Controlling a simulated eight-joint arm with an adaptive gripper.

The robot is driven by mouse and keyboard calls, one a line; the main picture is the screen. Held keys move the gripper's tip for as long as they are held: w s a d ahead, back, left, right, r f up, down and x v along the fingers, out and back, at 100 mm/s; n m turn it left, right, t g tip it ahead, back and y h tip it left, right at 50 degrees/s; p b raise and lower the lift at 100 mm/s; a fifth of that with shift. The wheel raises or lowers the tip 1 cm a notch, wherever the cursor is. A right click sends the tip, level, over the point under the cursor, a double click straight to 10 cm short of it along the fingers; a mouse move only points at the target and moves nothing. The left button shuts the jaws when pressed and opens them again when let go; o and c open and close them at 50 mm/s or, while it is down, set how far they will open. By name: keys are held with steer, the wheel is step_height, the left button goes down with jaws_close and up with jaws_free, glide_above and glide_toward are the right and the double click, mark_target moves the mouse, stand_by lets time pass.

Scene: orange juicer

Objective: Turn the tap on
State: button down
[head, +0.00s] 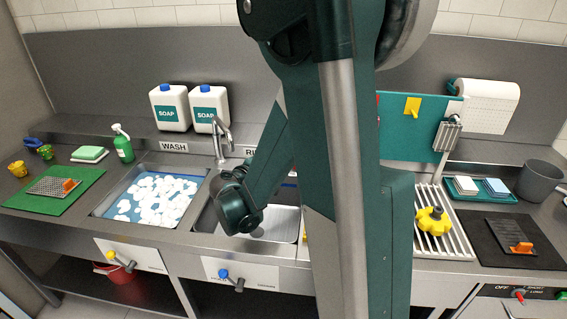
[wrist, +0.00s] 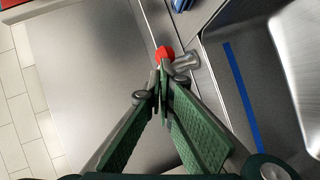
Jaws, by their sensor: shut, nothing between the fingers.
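The silver tap (head: 219,145) stands behind the sinks in the head view, its spout curving over the basins. A blue knob (head: 223,273) sits on the front panel below the right basin, and a blue knob also shows at the top edge of the wrist view (wrist: 181,4). A red knob (wrist: 164,53) with a silver cylindrical body (wrist: 185,62) is just beyond my fingertips in the wrist view. My gripper (wrist: 161,68) is shut and empty, its tips very close to the red knob; I cannot tell whether they touch. My arm hides the gripper and red knob in the head view.
A basin (wrist: 288,75) with a blue stripe lies right of my fingers in the wrist view. The wash basin (head: 150,196) holds white pieces. Soap bottles (head: 170,108) stand behind it. A yellow knob (head: 113,257) is at front left. A red bucket (head: 121,283) is below.

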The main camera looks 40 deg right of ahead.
steer(key=shift+s+d, duration=0.1)
steer(key=shift+s, duration=0.1)
steer(key=s+d+n+t+y, duration=0.4)
steer(key=s+d+n+t, duration=0.2)
steer(key=d, duration=0.3)
steer(key=shift+t+b, duration=0.3)
stand_by(1.2)
steer(key=shift+s, duration=0.1)
stand_by(0.5)
steer(key=p+v, duration=0.3)
steer(key=v, duration=1)
steer(key=shift+r+p, duration=0.4)
